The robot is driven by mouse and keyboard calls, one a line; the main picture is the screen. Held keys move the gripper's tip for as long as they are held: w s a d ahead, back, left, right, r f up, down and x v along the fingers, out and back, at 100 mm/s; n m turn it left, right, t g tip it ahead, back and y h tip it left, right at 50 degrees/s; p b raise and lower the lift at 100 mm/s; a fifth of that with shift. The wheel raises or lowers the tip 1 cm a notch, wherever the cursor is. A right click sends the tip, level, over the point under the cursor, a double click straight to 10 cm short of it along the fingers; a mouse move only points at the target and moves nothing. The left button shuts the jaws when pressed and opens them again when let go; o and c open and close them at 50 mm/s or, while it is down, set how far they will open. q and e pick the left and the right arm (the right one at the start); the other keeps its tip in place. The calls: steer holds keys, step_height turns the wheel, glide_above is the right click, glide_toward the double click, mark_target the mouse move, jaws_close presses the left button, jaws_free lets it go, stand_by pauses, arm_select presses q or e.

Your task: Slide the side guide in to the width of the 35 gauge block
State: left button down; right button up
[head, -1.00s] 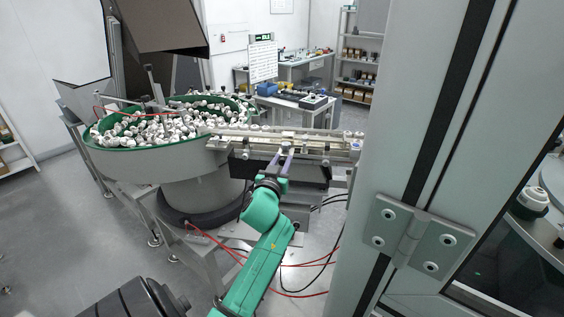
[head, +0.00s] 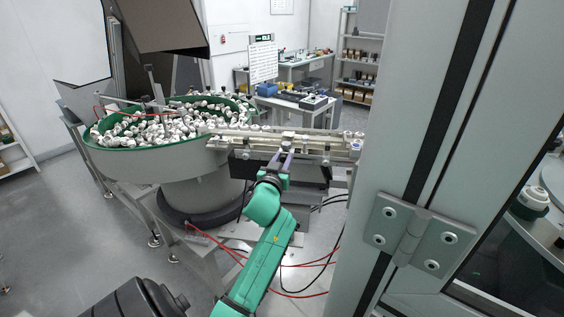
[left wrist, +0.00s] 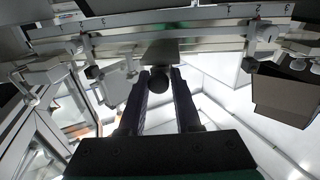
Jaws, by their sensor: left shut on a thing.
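The feed track (head: 235,143) runs right from the bowl, and its near long edge carries the side guide rail (left wrist: 215,43). My left gripper (head: 285,153) reaches the near side of the track at mid length. In the left wrist view its two dark fingers are shut on a dark round knob (left wrist: 158,82) below a grey plate (left wrist: 160,50) at the rail. A small pale block (head: 288,137) stands on the track just beyond the fingertips; I cannot tell if it is the 35 gauge block. Scale marks (left wrist: 258,12) show on the rail. My right gripper is out of view.
A green-rimmed bowl (head: 105,146) full of white caps stands left of the track. A large grey frame post (head: 405,150) with a hinge (head: 412,236) blocks the right. Brackets (left wrist: 40,75) flank the fingers. Red and black cables lie below the track.

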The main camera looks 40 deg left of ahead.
arm_select(q)
steer(key=c, duration=0.7)
jaws_free()
steer(key=shift+w+d, duration=0.1)
steer(key=shift+w, duration=0.05)
steer(key=b+v, duration=0.3)
steer(key=v, duration=1.1)
steer(key=shift+s+d+b, duration=0.1)
steer(key=shift+s+b, duration=0.2)
steer(key=shift+b, duration=0.1)
